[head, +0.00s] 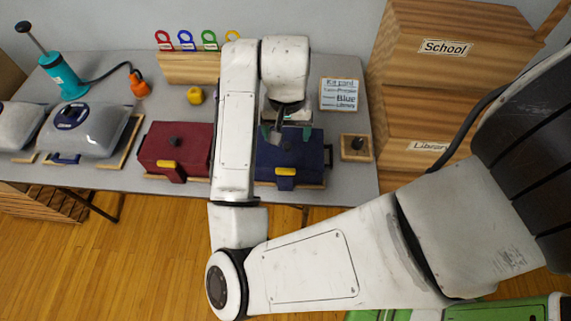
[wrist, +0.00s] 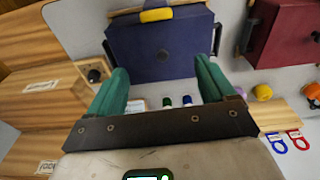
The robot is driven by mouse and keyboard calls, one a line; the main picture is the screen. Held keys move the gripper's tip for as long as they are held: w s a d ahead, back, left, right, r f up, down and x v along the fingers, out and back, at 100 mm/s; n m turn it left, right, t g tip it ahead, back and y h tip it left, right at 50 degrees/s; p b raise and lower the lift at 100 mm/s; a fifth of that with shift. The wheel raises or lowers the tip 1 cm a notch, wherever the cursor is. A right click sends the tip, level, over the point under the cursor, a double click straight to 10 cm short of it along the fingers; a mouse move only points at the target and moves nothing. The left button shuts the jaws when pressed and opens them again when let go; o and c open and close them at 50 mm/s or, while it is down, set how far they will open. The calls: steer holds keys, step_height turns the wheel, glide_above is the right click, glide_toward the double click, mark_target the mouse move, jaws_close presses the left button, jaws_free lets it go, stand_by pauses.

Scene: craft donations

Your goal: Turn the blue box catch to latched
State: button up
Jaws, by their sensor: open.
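The blue box (head: 262,169) stands closed near the front edge of the grey table, partly hidden by my arm. Its yellow catch (head: 285,171) lies crosswise on the front face. In the wrist view the blue box (wrist: 150,40) is upside down, with its yellow catch (wrist: 156,14) at the top edge. I cannot tell whether the catch is latched. My gripper (head: 287,132) hangs over the back part of the blue lid. In the wrist view its green fingers (wrist: 165,72) are wide apart with nothing between them, and the catch lies beyond their tips.
A red box (head: 190,141) with a yellow catch stands left of the blue one. A wooden block with a dark knob (head: 356,147) is to the right. A sign (head: 339,94) and a rack of coloured tags (head: 185,68) stand behind. Wooden bins (head: 420,75) border the right.

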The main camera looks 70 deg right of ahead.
mark_target(285, 170)
steer(key=shift+y, duration=0.5)
steer(key=f, duration=0.4)
steer(key=a+f, duration=0.1)
steer(key=f, duration=0.3)
steer(key=a+f, duration=0.1)
steer(key=f, duration=0.3)
steer(key=shift+s+a, duration=0.2)
steer(key=shift+s, duration=0.2)
steer(key=c, duration=1.1)
steer(key=shift+o, duration=0.2)
